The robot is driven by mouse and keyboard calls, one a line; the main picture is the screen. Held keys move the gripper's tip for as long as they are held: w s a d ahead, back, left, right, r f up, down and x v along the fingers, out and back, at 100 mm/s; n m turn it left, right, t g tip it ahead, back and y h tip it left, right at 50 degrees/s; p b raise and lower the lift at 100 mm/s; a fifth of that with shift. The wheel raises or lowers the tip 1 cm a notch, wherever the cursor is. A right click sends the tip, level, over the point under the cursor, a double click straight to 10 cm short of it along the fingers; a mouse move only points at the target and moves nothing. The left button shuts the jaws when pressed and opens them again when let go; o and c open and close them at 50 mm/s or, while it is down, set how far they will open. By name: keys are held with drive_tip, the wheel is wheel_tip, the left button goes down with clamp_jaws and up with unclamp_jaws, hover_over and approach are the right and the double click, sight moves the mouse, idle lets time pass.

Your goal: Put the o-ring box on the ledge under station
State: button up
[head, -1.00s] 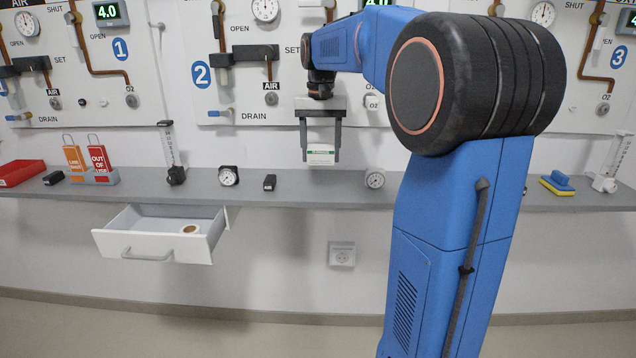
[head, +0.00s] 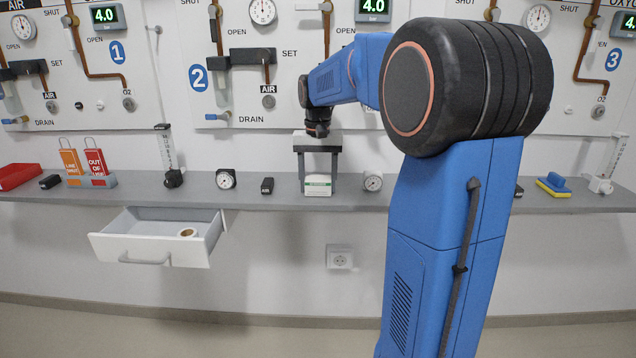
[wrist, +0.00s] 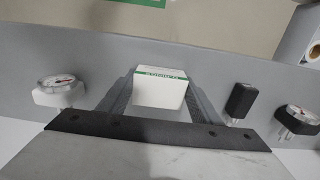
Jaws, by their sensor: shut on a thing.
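The o-ring box (head: 318,185) is a small white box with a green stripe. It is upright at the grey ledge (head: 120,185) below the station 2 panel, and its base looks level with the ledge top; I cannot tell for sure that it touches. My gripper (head: 318,178) points down from above and is shut on the box, one finger on each side. In the wrist view the box (wrist: 160,90) sits between the two dark fingers.
On the ledge, a round gauge (head: 226,180) and a black block (head: 267,186) are left of the box, and another gauge (head: 372,181) is close on its right. An open drawer (head: 160,240) with a tape roll (head: 188,232) juts out below the ledge.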

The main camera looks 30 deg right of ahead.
sight(318, 180)
drive_tip(key=shift+f, duration=0.1)
drive_tip(key=o, duration=1.1)
drive_tip(key=shift+c, duration=0.2)
wheel_tip(318, 180, up, 12)
drive_tip(key=s+a+f+n+t, duration=0.1)
drive_tip(key=s+a+f+n, duration=0.1)
drive_tip(key=s+a+f, duration=0.3)
drive_tip(key=s+a+f+n+t, duration=0.2)
drive_tip(key=s+a+f, duration=0.3)
drive_tip(key=s, duration=0.9)
drive_tip(key=s+a+f+n+t, duration=0.1)
drive_tip(key=s+a+f+n, duration=0.1)
drive_tip(key=s+a+f, duration=0.3)
drive_tip(key=s+f, duration=0.4)
drive_tip(key=s, duration=0.1)
drive_tip(key=shift+s+f+n+t, duration=0.2)
drive_tip(key=shift+f+n+t, duration=0.2)
drive_tip(key=shift+a, duration=0.1)
